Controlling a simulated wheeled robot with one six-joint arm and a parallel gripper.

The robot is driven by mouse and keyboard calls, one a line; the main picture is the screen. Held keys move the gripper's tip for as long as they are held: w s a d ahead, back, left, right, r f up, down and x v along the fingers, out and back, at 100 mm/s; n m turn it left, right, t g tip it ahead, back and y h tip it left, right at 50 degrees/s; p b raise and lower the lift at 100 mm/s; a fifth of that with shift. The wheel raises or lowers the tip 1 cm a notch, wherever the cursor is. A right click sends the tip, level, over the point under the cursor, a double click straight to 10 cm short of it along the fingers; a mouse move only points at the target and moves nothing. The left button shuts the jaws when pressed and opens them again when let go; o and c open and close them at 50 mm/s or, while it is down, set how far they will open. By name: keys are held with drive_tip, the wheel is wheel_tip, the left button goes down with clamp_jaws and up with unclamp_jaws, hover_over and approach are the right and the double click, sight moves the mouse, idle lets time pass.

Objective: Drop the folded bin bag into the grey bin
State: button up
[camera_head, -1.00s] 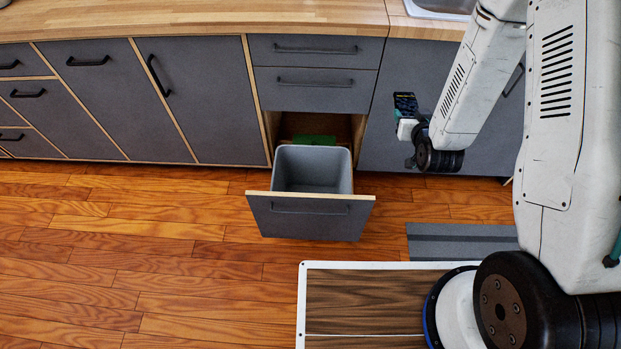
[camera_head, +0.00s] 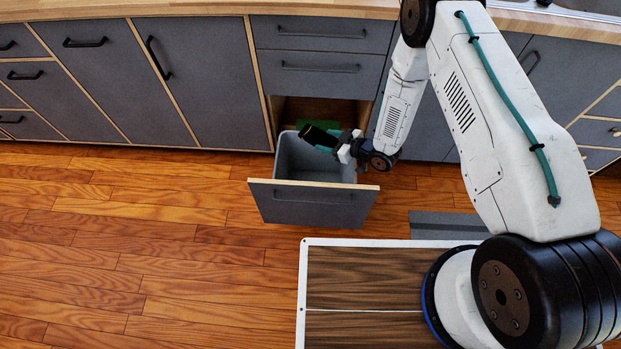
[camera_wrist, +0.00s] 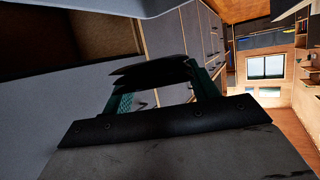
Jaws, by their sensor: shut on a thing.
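The grey bin (camera_head: 291,160) stands in the pulled-out drawer, open at the top. My gripper (camera_head: 334,141) is over the bin's right side in the head view, reaching in from the right. It is shut on the folded bin bag (camera_head: 317,135), a dark, nearly black piece that juts to the left over the bin's opening. In the wrist view the bag (camera_wrist: 155,74) shows as dark layers between my green-sided fingers (camera_wrist: 160,92). Part of the bin's rim and inside is hidden behind my gripper and the bag.
The drawer front (camera_head: 312,205) stands out from the grey cabinets under the wooden counter (camera_head: 200,9). A green thing (camera_head: 318,124) shows in the cabinet opening behind the bin. A grey mat (camera_head: 445,226) lies right of the drawer. The wooden floor to the left is clear.

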drive_tip(key=shift+f, duration=2.75)
drive_tip(key=o, duration=1)
drive_tip(key=r, duration=0.7)
drive_tip(key=shift+w+d, duration=0.15)
drive_tip(key=shift+d, duration=0.05)
drive_tip(key=w+d+r+m+t+h, duration=0.1)
drive_tip(key=d+r+m+t+h, duration=0.5)
drive_tip(key=d+r, duration=1.1)
drive_tip(key=shift+w+r+m+h, duration=0.2)
drive_tip(key=shift+r+m+h, duration=0.1)
drive_tip(key=shift+m+h, duration=1.2)
